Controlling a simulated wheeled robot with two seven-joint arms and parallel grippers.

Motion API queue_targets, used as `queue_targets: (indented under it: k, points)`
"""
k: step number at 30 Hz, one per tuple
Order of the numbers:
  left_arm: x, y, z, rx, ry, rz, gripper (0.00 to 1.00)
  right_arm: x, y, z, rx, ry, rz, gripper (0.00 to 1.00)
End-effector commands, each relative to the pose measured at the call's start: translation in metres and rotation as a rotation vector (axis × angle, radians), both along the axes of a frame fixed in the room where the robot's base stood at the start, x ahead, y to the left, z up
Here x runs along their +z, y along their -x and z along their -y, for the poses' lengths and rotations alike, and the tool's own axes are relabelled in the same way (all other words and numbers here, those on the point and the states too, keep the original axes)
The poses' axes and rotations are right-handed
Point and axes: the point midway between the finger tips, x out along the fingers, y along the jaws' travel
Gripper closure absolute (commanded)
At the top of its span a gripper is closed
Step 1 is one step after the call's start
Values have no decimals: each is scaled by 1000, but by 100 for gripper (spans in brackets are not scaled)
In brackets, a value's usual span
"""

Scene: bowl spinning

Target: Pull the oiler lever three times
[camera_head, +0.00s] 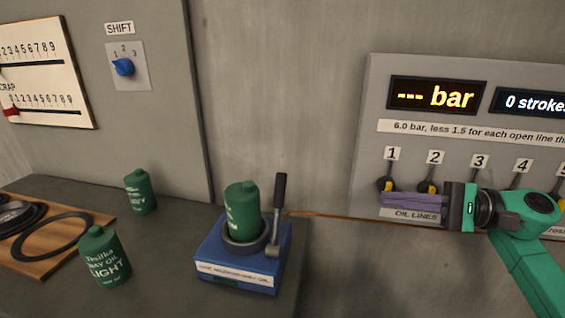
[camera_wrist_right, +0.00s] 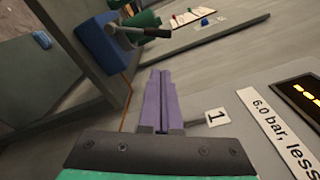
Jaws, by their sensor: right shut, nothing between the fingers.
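The oiler is a blue box (camera_head: 232,262) at the right front of the grey counter, with a green bottle (camera_head: 243,212) upright in its round holder. Its lever (camera_head: 279,205) has a black grip and stands nearly upright on the box's right side. In the right wrist view the lever (camera_wrist_right: 143,31) shows at the top, beyond the fingertips. My right gripper (camera_head: 384,199) is shut and empty, in front of the OIL LINES panel, pointing left and well apart from the lever. My left gripper is not in view.
Two more green bottles, a near one (camera_head: 104,256) and a far one (camera_head: 140,191), stand left of the oiler. A wooden board (camera_head: 60,240) with rings lies at far left. The panel (camera_head: 375,90) reads "--- bar" and "0 strokes". A thin copper line runs right from the oiler.

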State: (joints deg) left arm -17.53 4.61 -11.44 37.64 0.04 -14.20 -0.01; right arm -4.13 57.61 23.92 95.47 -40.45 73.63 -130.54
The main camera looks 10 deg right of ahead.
Motion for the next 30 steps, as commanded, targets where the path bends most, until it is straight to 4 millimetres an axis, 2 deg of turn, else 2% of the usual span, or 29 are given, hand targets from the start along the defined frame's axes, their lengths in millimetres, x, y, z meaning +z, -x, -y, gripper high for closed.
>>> queue_targets:
  k: [3, 14, 20, 30]
  points:
    - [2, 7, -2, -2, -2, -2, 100, 0, 2, 4, -2, -7, -18, 100]
    - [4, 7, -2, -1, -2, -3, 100, 0, -1, -1, -1, -7, -17, 100]
    - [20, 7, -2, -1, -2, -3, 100, 3, -15, -31, 1, -6, -16, 100]
    - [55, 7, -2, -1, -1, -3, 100, 2, -49, -99, 0, -8, -14, 100]
